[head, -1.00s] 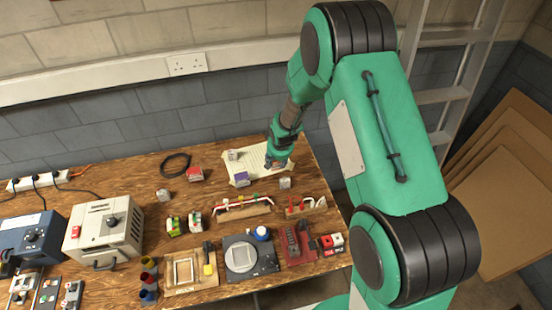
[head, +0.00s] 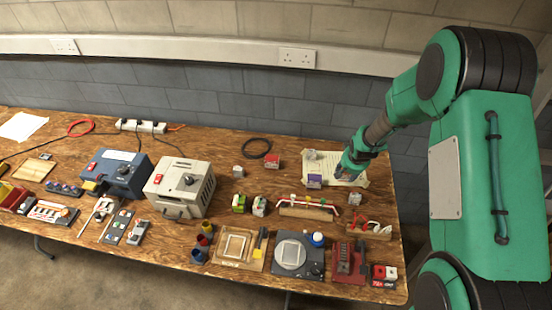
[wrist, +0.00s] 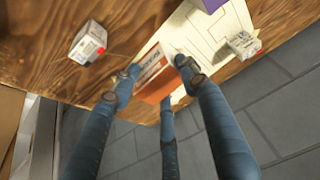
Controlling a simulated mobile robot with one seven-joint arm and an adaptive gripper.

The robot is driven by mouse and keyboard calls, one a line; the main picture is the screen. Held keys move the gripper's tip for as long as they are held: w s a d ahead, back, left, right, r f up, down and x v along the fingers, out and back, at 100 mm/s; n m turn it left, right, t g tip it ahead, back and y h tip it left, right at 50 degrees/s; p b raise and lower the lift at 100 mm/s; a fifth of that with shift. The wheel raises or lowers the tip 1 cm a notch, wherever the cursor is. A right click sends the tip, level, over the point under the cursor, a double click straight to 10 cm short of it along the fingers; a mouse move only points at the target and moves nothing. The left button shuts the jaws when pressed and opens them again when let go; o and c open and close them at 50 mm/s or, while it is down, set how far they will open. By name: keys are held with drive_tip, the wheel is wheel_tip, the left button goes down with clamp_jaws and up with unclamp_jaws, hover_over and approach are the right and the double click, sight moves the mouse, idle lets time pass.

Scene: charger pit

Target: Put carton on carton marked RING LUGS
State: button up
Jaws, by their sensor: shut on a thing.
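My gripper (head: 347,172) is over the paper sheet at the right part of the bench. In the wrist view its blue fingers (wrist: 155,75) are shut on an orange and white carton (wrist: 153,82), whose print is too small to read. The fingers mostly hide this carton in the head view. A purple carton (head: 315,181) lies on the sheet left of the gripper. Small white cartons stand at the sheet's back edge (head: 310,155), right of the rack (head: 355,198) and further left (head: 238,171). A red carton (head: 272,161) is by the cable coil. I cannot read RING LUGS on any carton.
The paper sheet (head: 335,163) lies near the bench's right end. In front stand a rack of tools (head: 308,211), a small wooden holder (head: 368,231) and a red device (head: 348,262).

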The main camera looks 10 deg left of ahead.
sight(271, 159)
drive_tip(key=s+a+r+p, duration=0.1)
drive_tip(key=a, duration=0.3)
drive_tip(key=s+a+r+n, duration=0.1)
drive_tip(key=a, duration=0.4)
drive_tip(key=s+a+r+n+p, duration=0.1)
drive_tip(key=a, duration=0.4)
drive_tip(key=shift+a+r+y+p, duration=0.1)
drive_tip(key=shift+a+y+p, duration=0.1)
drive_tip(key=shift+y+p, duration=0.15)
drive_tip(key=s+a+r+n+p, duration=0.1)
drive_tip(key=s+a, duration=0.1)
drive_tip(key=a, duration=0.4)
drive_tip(key=s+a+r+g+p, duration=0.1)
drive_tip(key=s+a, duration=0.2)
drive_tip(key=a, duration=0.3)
drive_tip(key=shift+s+r+n, duration=0.15)
drive_tip(key=shift+r+n, duration=0.1)
drive_tip(key=shift+n, duration=0.15)
drive_tip(key=shift+a, duration=0.15)
drive_tip(key=w+a, duration=0.2)
drive_tip(key=w, duration=0.3)
drive_tip(key=w+a+f, duration=0.1)
drive_tip(key=w+a, duration=0.1)
drive_tip(key=w, duration=0.2)
drive_tip(key=w+a, duration=0.2)
drive_tip(key=w, duration=0.3)
drive_tip(key=shift+w+a+f, duration=0.25)
drive_tip(key=shift+w, duration=0.05)
drive_tip(key=shift+f+b, duration=0.45)
drive_tip(key=shift+f, duration=1.3)
